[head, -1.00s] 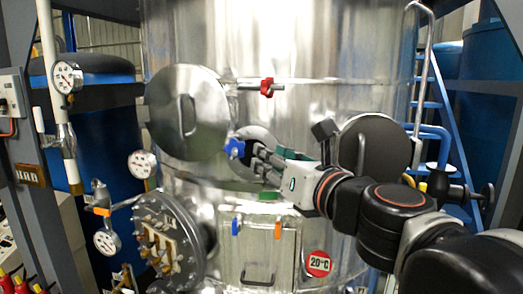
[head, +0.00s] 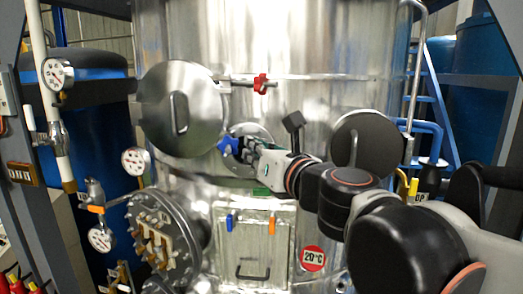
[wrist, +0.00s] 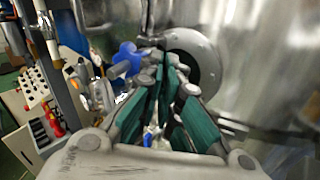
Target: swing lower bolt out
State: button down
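The lower bolt has a blue knob (head: 229,145), low on the right edge of the round metal lid (head: 181,103). The blue knob also shows in the wrist view (wrist: 128,56), just left of my fingertips. My gripper (head: 250,148) reaches in from the right, its tips close beside the knob. In the wrist view the green-padded fingers of my gripper (wrist: 167,72) converge until the tips nearly meet. Nothing is clearly seen between them, and contact with the bolt cannot be made out. The upper bolt with a red knob (head: 260,84) sticks out to the right of the lid.
A round flanged port (head: 262,132) lies right behind my gripper. A dark round cover (head: 364,147) and a small black knob (head: 293,121) stand to the right. Gauges (head: 136,160) and a bolted flange (head: 160,240) are at left. A square hatch (head: 254,245) is below.

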jog(key=c, duration=1.7)
grip_release()
jog(key=shift+o, duration=0.2)
jog(key=v, duration=1.2)
